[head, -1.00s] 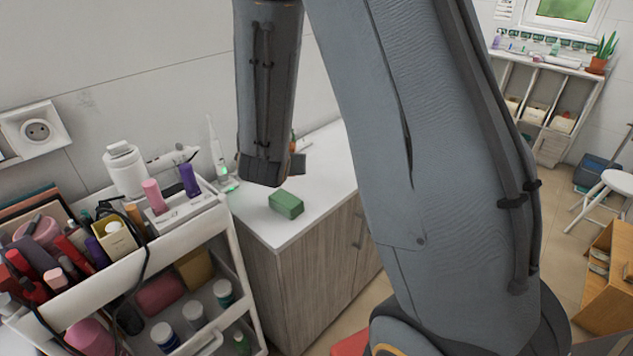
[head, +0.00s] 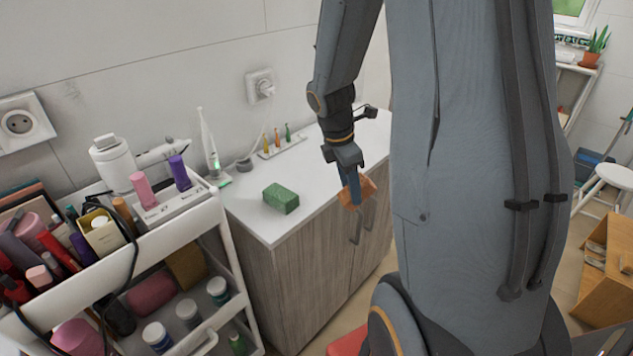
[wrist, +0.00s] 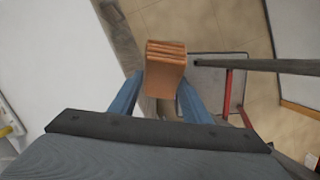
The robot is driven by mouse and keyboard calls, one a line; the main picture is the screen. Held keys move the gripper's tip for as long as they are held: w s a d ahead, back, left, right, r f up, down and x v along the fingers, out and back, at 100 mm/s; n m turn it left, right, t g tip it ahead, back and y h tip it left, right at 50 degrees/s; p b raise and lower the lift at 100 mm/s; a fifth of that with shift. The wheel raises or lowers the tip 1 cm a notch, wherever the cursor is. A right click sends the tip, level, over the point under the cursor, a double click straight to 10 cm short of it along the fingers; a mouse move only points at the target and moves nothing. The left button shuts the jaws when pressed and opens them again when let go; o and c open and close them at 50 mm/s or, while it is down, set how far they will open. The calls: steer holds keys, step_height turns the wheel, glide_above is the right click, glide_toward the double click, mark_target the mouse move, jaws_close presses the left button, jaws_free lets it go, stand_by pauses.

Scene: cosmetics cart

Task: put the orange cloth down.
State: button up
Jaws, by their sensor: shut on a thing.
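The orange cloth (head: 366,190) is a small folded piece, held between the fingers of my gripper (head: 353,188). In the wrist view the cloth (wrist: 166,65) shows its stacked folds between the two blue fingers of my gripper (wrist: 160,95). My gripper is shut on it and points down. In the head view the cloth appears in front of the wooden cabinet doors, at the front edge of the white counter (head: 240,205). In the wrist view it hangs over the floor beside the counter. The far side of the cloth is hidden.
A green block (head: 281,198) lies on the counter, near an upright electric toothbrush (head: 209,140) and a small rack of coloured tips (head: 283,146). A crowded cosmetics cart (head: 150,235) stands at left. In the wrist view a grey-topped, red-legged piece (wrist: 215,75) stands below.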

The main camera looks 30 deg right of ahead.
steer(key=m+y, duration=0.1)
steer(key=a+m+y, duration=0.2)
steer(key=shift+w+a+f+m+t+b, duration=0.15)
steer(key=shift+w+f+m+t+b, duration=0.15)
steer(key=shift+w+f+b, duration=0.1)
steer(key=w+d+r+m+t+y+b, duration=0.1)
steer(key=w+r+m+t, duration=0.25)
steer(key=w, duration=0.35)
steer(key=w+r+m+t+y+b, duration=0.1)
steer(key=w+r+m+t, duration=0.15)
steer(key=w+m, duration=0.35)
steer(key=shift+n+g, duration=0.3)
steer(key=shift+n, duration=0.25)
steer(key=f, duration=0.5)
steer(key=w+f+p, duration=0.1)
steer(key=f, duration=0.2)
steer(key=shift+f, duration=0.2)
steer(key=o, duration=0.9)
steer(key=shift+o, duration=0.2)
steer(key=shift+d, duration=0.1)
